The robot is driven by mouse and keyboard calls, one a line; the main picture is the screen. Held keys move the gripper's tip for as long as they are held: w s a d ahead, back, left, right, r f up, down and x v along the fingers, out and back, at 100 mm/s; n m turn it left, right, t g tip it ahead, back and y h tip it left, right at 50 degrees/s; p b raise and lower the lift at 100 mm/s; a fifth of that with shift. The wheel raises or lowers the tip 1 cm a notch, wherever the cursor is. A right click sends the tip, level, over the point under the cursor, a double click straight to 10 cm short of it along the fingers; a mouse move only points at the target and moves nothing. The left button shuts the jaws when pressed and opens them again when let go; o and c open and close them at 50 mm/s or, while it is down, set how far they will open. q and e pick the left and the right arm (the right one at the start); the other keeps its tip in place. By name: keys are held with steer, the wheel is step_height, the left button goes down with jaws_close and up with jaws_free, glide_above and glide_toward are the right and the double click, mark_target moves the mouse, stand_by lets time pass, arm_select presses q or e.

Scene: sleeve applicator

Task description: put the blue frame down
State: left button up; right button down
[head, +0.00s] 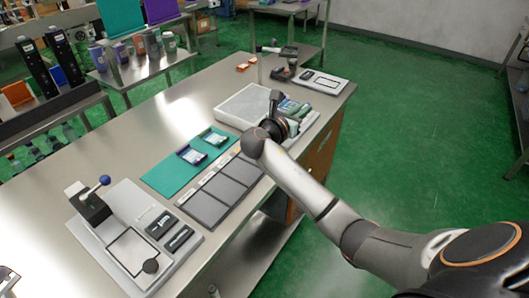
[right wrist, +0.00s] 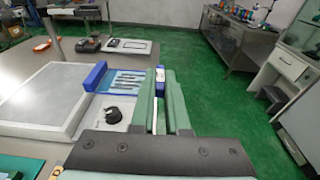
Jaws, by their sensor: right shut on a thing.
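The blue frame (right wrist: 95,77) shows in the right wrist view as two raised blue ends with a pale, striped panel between them. My right gripper (right wrist: 161,92) is shut on its right end, and the fingers hide part of that end. The frame is over or on a light-grey fixture with a black knob (right wrist: 115,115); I cannot tell whether it touches. In the head view, my right gripper (head: 287,112) is at the table's right edge, and its wrist partly hides the frame. My left gripper is not clearly in view.
A pale grey flat slab (head: 243,104) lies left of the gripper. A teal mat (head: 163,180) with two small frames and a row of dark grey pads (head: 208,203) lie nearer. A fixture with a blue-knobbed lever (head: 125,250) stands at the near left.

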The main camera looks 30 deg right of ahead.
steer(key=a+f, duration=0.2)
steer(key=a, duration=0.1)
steer(key=w+a+f, duration=0.1)
steer(key=a+f, duration=0.2)
steer(key=a+f+b, duration=0.1)
steer(key=a+f, duration=0.1)
steer(key=a, duration=0.1)
steer(key=shift+w+a+f, duration=0.25)
steer(key=shift+a, duration=0.05)
steer(key=shift+a+f, duration=0.25)
steer(key=shift+f, duration=0.05)
steer(key=shift+a+f+b, duration=0.15)
steer(key=shift+f+b, duration=0.15)
steer(key=shift+f, duration=1.4)
steer(key=shift+f, duration=0.6)
steer(key=c, duration=0.9)
jaws_free()
steer(key=shift+r, duration=0.1)
